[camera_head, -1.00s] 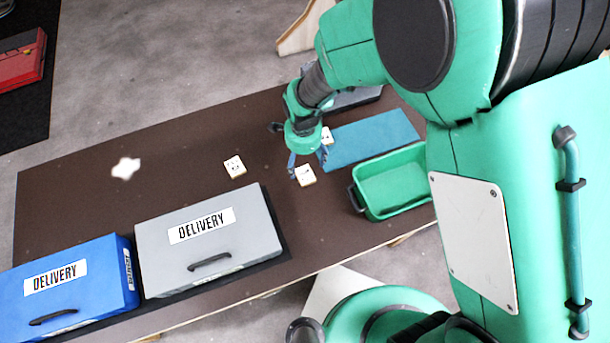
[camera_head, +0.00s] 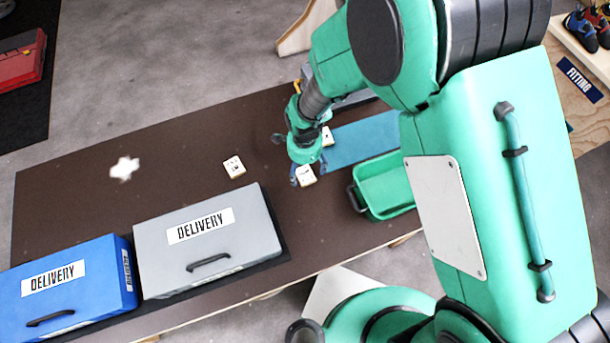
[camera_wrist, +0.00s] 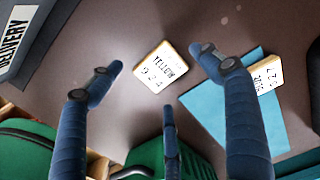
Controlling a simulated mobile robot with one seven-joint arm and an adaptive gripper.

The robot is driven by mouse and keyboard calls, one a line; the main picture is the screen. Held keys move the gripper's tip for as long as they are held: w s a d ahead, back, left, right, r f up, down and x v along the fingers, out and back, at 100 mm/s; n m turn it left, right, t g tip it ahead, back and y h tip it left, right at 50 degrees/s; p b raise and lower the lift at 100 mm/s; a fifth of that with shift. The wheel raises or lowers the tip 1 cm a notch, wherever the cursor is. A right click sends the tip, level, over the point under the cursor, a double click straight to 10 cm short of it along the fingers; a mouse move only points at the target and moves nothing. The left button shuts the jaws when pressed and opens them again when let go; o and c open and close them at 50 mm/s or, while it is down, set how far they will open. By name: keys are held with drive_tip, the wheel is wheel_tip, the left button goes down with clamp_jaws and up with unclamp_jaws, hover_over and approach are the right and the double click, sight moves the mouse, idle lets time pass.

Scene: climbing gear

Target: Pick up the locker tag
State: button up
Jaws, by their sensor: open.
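A white tag with yellowish edges (camera_head: 306,176) lies flat on the brown table. In the wrist view this tag (camera_wrist: 160,68) reads "YELLOW" with digits below. My gripper (camera_head: 305,172) is low over it, pointing down. In the wrist view my gripper's blue fingers (camera_wrist: 156,66) are spread, with the tag between and beyond the tips; I see no grip on it. A second tag (camera_head: 327,136) lies at the edge of the teal mat and shows in the wrist view (camera_wrist: 267,75). A third tag (camera_head: 234,166) lies to the left on bare table.
A green bin (camera_head: 360,203) stands right of my gripper, close by the teal mat (camera_head: 350,148). Grey (camera_head: 255,235) and blue (camera_head: 105,300) boxes labelled "DELIVERY" stand at the front left. A pale star-shaped patch (camera_head: 124,168) shows on the otherwise clear left table.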

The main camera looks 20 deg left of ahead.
sight(305, 175)
drive_tip(key=shift+f, duration=1.5)
drive_tip(key=c, duration=1.2)
